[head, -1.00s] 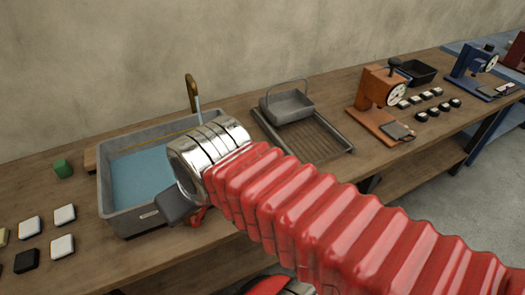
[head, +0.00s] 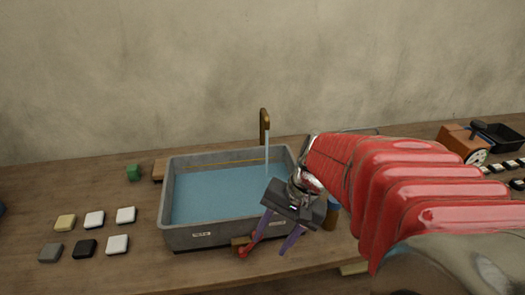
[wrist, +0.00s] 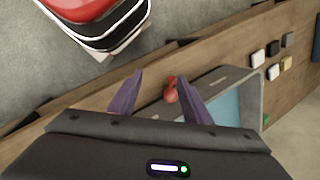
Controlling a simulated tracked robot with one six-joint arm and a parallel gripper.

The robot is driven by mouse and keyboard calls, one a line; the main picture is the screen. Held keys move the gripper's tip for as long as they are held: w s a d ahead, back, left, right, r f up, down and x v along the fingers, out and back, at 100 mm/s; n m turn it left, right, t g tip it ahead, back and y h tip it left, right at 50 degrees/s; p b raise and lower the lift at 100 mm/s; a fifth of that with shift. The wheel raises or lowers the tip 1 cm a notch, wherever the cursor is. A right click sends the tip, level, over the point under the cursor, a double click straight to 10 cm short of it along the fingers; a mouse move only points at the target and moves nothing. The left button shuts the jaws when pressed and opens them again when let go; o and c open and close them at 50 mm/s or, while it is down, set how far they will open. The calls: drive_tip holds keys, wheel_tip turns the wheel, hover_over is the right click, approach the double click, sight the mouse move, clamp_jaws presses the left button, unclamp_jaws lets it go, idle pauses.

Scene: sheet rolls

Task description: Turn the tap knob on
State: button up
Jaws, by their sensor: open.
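The grey sink (head: 218,236) stands on the bench, filled with blue water. A brass tap spout (head: 264,122) rises at its back, with a pale stream falling from it. A red knob (head: 243,251) shows low at the sink's front, beside a brass-coloured piece. My gripper (head: 265,250) is open in front of the sink, its purple fingers pointing down; the left finger overlaps the knob in the head view. In the wrist view the knob (wrist: 171,90) appears between the open fingers (wrist: 161,80). I cannot tell whether they touch it.
A brown cylinder (head: 331,216) stands just right of my gripper. An orange machine (head: 461,144) and black tray (head: 503,137) are at the far right.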

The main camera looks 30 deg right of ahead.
drive_tip(key=d+f+m+t+y, duration=0.2)
drive_tip(key=d+f+m+y, duration=0.35)
drive_tip(key=d+m, duration=0.35)
drive_tip(key=m+t+h, duration=0.2)
drive_tip(key=m+t, duration=1.1)
drive_tip(key=m, duration=0.1)
approach(335, 202)
drive_tip(key=d+f, duration=0.1)
drive_tip(key=f, duration=0.1)
drive_tip(key=shift+w+r, duration=0.25)
drive_tip(key=shift+w, duration=0.1)
drive_tip(key=x, duration=1.4)
drive_tip(key=shift+d, duration=0.15)
